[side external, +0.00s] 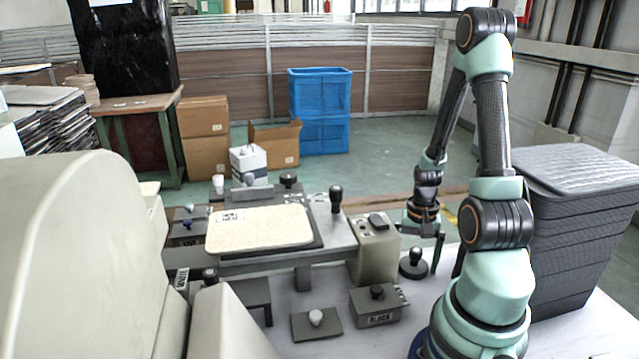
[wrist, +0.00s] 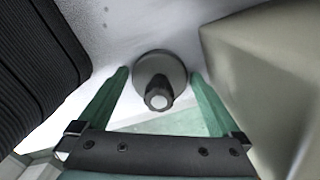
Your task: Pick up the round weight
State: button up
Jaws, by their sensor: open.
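The round weight (side external: 411,271) is a dark grey disc with a knob on top, standing upright on the pale table. My gripper (side external: 421,246) points down just above and around it, with its fingers apart. In the wrist view the round weight (wrist: 151,66) lies between the two green fingertips of my gripper (wrist: 160,75). A gap shows on each side, and the knob points toward the camera. Nothing is held.
A beige-grey box (side external: 372,262) stands close to the weight; its side (wrist: 260,75) fills the right of the wrist view. A dark ribbed stack (side external: 575,220) is at right. A grey block with a black knob (side external: 365,310) and a plate with a white knob (side external: 304,328) lie in front.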

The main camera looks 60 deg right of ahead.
grip_shut()
